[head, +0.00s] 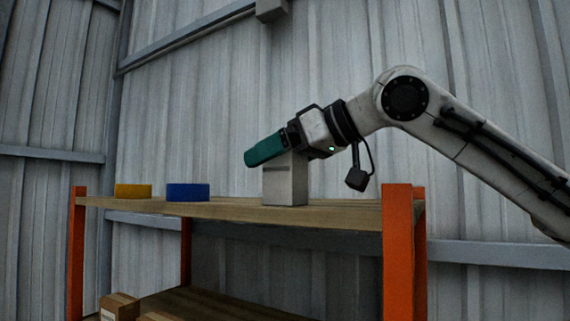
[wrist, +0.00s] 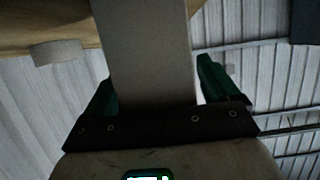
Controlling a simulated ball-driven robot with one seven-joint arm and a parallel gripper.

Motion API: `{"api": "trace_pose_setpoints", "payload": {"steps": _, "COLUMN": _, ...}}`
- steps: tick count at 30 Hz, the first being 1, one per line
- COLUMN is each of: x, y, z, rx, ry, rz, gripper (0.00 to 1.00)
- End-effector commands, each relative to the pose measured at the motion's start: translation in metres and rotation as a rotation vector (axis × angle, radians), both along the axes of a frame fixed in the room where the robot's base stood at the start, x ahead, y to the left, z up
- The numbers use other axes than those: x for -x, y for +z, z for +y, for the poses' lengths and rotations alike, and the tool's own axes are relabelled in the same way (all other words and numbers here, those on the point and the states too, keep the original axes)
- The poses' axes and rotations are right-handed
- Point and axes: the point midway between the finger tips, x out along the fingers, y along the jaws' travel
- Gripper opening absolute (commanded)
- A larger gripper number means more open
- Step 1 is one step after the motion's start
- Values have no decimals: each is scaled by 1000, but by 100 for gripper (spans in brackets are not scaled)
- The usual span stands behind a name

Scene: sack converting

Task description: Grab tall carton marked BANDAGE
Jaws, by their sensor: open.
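A tall pale grey carton (head: 285,182) stands upright on the top board of the shelf; no lettering on it is readable. My gripper (head: 266,150), with teal fingers, is level with the carton's upper part. The near finger crosses in front of the carton and hides some of its top; the other finger is hidden in the head view. In the wrist view the carton (wrist: 147,50) lies between the two spread fingers of my gripper (wrist: 155,72). A gap shows beside the right finger; contact on the left side cannot be told.
The wooden shelf (head: 235,211) has orange posts (head: 398,250). A pale round thing (wrist: 57,52) shows in the wrist view. Cardboard boxes (head: 119,307) are on the lower level.

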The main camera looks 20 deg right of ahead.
Motion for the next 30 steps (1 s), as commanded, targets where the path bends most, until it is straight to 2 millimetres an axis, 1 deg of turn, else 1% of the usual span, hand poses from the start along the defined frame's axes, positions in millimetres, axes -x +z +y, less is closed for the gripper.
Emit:
{"api": "trace_pose_setpoints", "payload": {"steps": 8, "x": -3, "y": -2, "z": 2, "rx": 0, "ry": 0, "rz": 0, "gripper": 88}}
{"api": "trace_pose_setpoints", "payload": {"steps": 25, "x": -3, "y": -2, "z": 1, "rx": -1, "ry": 0, "rz": 1, "gripper": 34}}
{"api": "trace_pose_setpoints", "payload": {"steps": 30, "x": -3, "y": -1, "z": 1, "rx": -1, "ry": 0, "rz": 0, "gripper": 33}}
